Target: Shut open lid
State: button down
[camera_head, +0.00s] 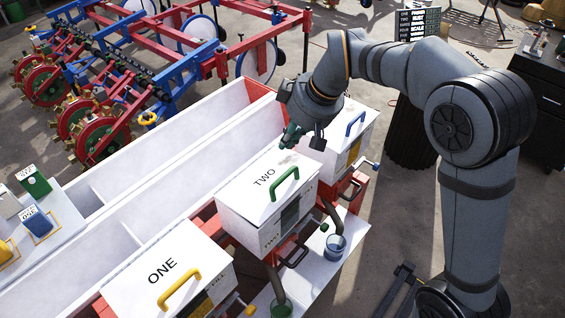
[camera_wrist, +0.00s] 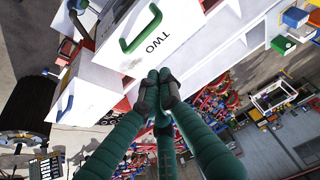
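Three white bins stand in a row, and their lids all look down. Lid ONE (camera_head: 150,272) has a yellow handle (camera_head: 180,288). Lid TWO (camera_head: 255,187) has a green handle (camera_head: 285,183), which also shows in the wrist view (camera_wrist: 141,28). The third lid (camera_head: 339,128) has a blue handle (camera_head: 355,124) and is partly hidden by my arm. My gripper (camera_head: 288,138) points down by the far edge of lid TWO, near the third bin. In the wrist view its green fingers meet at the dark tips (camera_wrist: 158,88) with nothing between them. I cannot tell whether they touch the lid.
A long white trough (camera_head: 150,210) runs behind the bins. A red and blue planter frame with wheels (camera_head: 140,60) stands at the back left. A dark cabinet (camera_head: 540,95) stands at the right.

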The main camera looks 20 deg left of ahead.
jog(key=p, duration=0.2)
send_over(284, 176)
jog(key=a, duration=0.2)
notch_tip(284, 176, down, 6)
jog(key=f, duration=0.1)
jog(key=d+f, duration=0.1)
jog(key=shift+w+f, duration=0.25)
jog(key=shift+f, duration=0.1)
jog(key=shift+s+d+f, duration=0.15)
jog(key=shift+d+f, duration=0.15)
jog(key=shift+f, duration=0.15)
jog(key=shift+a+f, duration=0.1)
jog(key=shift+f, duration=0.1)
jog(key=f+b, duration=0.1)
jog(key=b, duration=0.1)
jog(key=d+f+b, duration=0.1)
jog(key=b, duration=0.1)
jog(key=shift+s+f, duration=0.15)
jog(key=shift+s+d+f+b, duration=0.2)
jog(key=shift+d+f+b, duration=0.15)
jog(key=shift+b, duration=0.85)
jog(key=shift+r, duration=0.2)
